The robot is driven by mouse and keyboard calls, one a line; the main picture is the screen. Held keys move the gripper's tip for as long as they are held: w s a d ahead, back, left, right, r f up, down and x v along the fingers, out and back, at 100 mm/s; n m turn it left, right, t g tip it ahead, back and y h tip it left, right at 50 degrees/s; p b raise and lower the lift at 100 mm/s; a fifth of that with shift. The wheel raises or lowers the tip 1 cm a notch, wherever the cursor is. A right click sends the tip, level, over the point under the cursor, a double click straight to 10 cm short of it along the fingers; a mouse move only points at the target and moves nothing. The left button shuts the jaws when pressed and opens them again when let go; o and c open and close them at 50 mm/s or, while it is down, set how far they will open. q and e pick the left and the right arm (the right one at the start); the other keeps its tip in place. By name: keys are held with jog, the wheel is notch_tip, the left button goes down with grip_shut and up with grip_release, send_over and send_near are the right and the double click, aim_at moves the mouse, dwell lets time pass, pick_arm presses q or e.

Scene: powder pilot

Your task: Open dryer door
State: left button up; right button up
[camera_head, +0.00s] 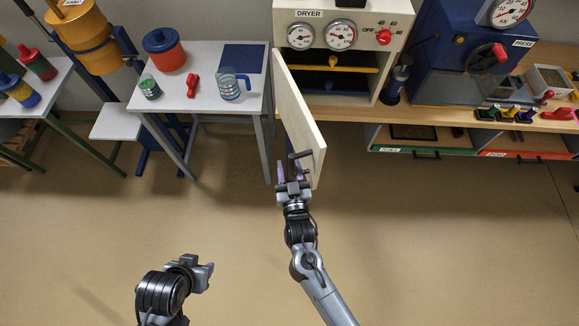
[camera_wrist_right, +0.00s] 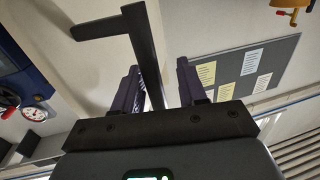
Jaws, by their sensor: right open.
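The dryer (camera_head: 365,20) is a cream box labelled DRYER with two dials and a red knob, standing on the wooden bench. Its pale door (camera_head: 300,118) stands swung wide open toward me, showing dark shelves and a yellow bar (camera_head: 340,68) inside. The black door handle (camera_head: 301,156) is near the door's outer edge. My right gripper (camera_head: 290,171) is at the handle with fingers open. In the right wrist view the handle's dark bar (camera_wrist_right: 148,50) runs down between the spread fingers (camera_wrist_right: 160,88). My left gripper (camera_head: 205,268) is low at left, away from the door; its fingers are unclear.
A white table (camera_head: 215,105) left of the door holds a red pot (camera_head: 164,50), green jar (camera_head: 149,87), red object (camera_head: 192,85) and glass jug (camera_head: 230,85). The blue press (camera_head: 450,65) stands right of the dryer. The floor in front is clear.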

jog(key=s+d, duration=0.1)
jog(key=s, duration=0.9)
jog(key=shift+s, duration=0.2)
jog(key=shift+c, duration=0.4)
